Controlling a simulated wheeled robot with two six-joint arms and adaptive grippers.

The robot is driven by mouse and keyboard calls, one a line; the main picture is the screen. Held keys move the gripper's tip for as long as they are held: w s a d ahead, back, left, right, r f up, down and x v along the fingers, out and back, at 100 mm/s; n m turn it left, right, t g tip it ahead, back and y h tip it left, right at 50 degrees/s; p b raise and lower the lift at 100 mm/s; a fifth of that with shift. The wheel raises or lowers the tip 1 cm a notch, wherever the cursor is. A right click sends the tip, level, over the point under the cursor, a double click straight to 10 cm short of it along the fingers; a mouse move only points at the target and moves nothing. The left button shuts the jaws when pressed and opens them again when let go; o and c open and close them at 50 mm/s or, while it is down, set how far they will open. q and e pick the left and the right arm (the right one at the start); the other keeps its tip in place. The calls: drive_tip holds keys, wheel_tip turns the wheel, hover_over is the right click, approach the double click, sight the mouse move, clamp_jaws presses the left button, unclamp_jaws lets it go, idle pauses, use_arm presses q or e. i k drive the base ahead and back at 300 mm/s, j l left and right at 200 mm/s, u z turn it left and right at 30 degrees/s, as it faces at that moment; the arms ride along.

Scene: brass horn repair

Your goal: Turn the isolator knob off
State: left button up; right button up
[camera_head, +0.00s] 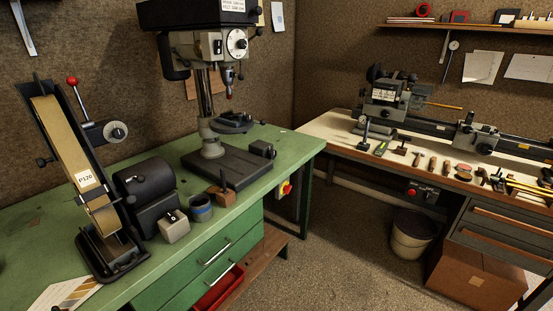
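Neither of my grippers shows in the view.
A drill press (212,130) and a belt grinder (85,180) stand on the green bench. A lathe bench (345,150), bucket (412,235) and cardboard box (475,280) are on the right. Floor (335,255) between is clear.

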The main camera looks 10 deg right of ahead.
sight(286, 188)
drive_tip(key=u, duration=0.3)
drive_tip(key=i+l+u, duration=0.25)
drive_tip(key=l+u, duration=0.25)
drive_tip(key=l, duration=0.2)
drive_tip(key=i+l+u, duration=0.1)
drive_tip(key=l+u, duration=0.15)
drive_tip(key=l, duration=0.15)
drive_tip(key=i+l+u, duration=0.1)
drive_tip(key=l+u, duration=0.2)
